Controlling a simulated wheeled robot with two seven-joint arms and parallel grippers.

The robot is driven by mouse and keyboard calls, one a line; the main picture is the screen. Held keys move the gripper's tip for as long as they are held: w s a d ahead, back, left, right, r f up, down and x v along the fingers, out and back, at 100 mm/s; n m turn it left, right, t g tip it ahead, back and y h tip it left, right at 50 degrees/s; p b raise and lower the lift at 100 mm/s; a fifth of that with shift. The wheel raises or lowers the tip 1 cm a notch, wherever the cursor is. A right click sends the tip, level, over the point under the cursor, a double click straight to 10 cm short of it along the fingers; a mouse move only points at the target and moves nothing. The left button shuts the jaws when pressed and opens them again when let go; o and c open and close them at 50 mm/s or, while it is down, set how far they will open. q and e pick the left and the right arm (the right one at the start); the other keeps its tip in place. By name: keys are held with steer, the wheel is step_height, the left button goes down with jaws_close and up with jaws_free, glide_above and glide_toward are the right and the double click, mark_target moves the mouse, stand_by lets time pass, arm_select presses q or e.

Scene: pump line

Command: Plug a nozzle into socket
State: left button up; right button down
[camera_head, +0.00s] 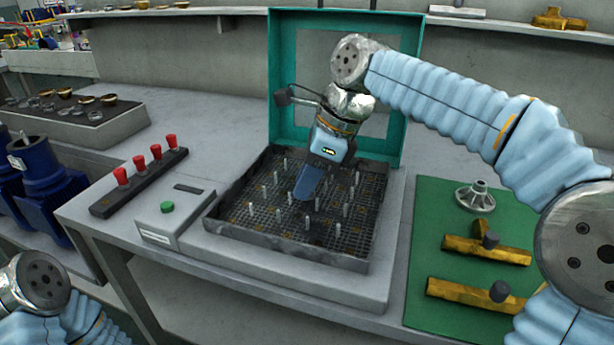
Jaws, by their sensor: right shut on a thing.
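My right gripper (308,186) points down over the dark grid tray (232,208), its blue fingers shut among the upright pins. What it grips is hidden behind the fingers; it may be one of the slim grey pin-like nozzles (338,230) like those standing in the tray. I cannot tell whether its lower end is in a socket of the grid. Several other pins stand upright around the fingers. My left gripper is out of view; only part of my left arm shows at the lower left.
A teal frame (285,95) stands open behind the tray. A grey box with a green button (167,207) and a bar with red-topped pieces (140,183) lie left. A green mat (424,283) at right holds brass fittings (487,250) and a metal flange (475,197).

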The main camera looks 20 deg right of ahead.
steer(key=shift+p, duration=0.3)
steer(key=shift+f, duration=0.3)
stand_by(0.9)
steer(key=c, duration=0.9)
jaws_free()
steer(key=shift+r, duration=0.2)
steer(key=shift+d+r, duration=0.3)
steer(key=shift+r, duration=0.35)
steer(key=shift+v, duration=2.15)
steer(key=shift+s, duration=0.1)
